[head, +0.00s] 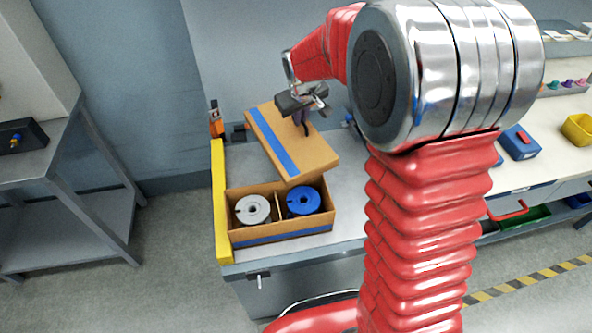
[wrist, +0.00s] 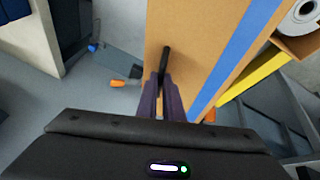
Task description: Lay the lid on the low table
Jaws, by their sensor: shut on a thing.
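The lid (head: 308,150) is a flat brown cardboard panel with a blue stripe; it also fills the upper middle of the wrist view (wrist: 190,50). My gripper (head: 301,116) is shut on the lid's dark handle (wrist: 165,60), its purple fingers (wrist: 161,98) on either side of it. The lid lies beyond the open box (head: 282,232), its near edge close to the box's back rim. The box holds a grey spool (head: 253,210) and a blue spool (head: 303,201) in separate compartments. The box stands on a grey-topped table (head: 345,215). The gap under the lid is hidden.
A yellow strip (head: 220,200) runs along the table's left edge. A grey shelved stand (head: 60,200) stands at left across open floor. A white bench at right carries a blue box (head: 518,144) and a yellow bin (head: 578,130). My red arm hides the middle right.

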